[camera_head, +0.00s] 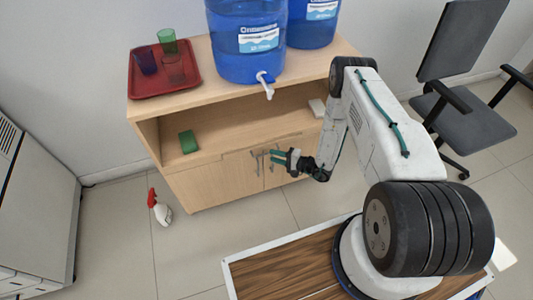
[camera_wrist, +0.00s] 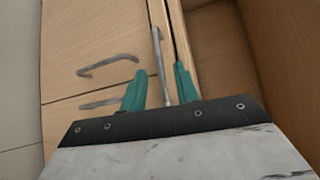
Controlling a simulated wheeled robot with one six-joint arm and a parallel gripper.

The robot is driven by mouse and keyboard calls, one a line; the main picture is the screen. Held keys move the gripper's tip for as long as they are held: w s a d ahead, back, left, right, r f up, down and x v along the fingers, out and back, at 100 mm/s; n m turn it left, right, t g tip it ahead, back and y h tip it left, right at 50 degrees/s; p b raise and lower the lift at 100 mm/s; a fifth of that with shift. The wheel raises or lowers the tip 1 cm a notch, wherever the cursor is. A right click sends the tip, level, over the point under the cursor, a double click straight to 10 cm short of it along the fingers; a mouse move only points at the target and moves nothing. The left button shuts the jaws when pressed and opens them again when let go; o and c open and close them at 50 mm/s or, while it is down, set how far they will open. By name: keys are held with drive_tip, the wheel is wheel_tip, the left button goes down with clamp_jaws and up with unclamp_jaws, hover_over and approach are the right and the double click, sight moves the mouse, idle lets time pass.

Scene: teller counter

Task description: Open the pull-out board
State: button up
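The pull-out board (camera_wrist: 157,12) shows its front edge as a narrow wooden strip in the wrist view, between the door fronts and the open shelf space. It looks closed. Its grey bar handle (camera_wrist: 161,68) lies between the green fingers of my gripper (camera_wrist: 160,86). The fingers are open on either side of the handle, with a visible gap to it. In the head view my gripper (camera_head: 277,157) is at the cabinet front, just below the shelf opening. The board's handle is hard to tell from the door handles there.
Two cabinet doors (camera_head: 222,182) carry their own bar handles (camera_wrist: 108,64) close to my gripper. Water jugs (camera_head: 245,60) and a red tray (camera_head: 150,92) with cups stand on the cabinet top. An office chair (camera_head: 460,125) is right.

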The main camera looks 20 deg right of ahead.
drive_tip(key=x, duration=0.5)
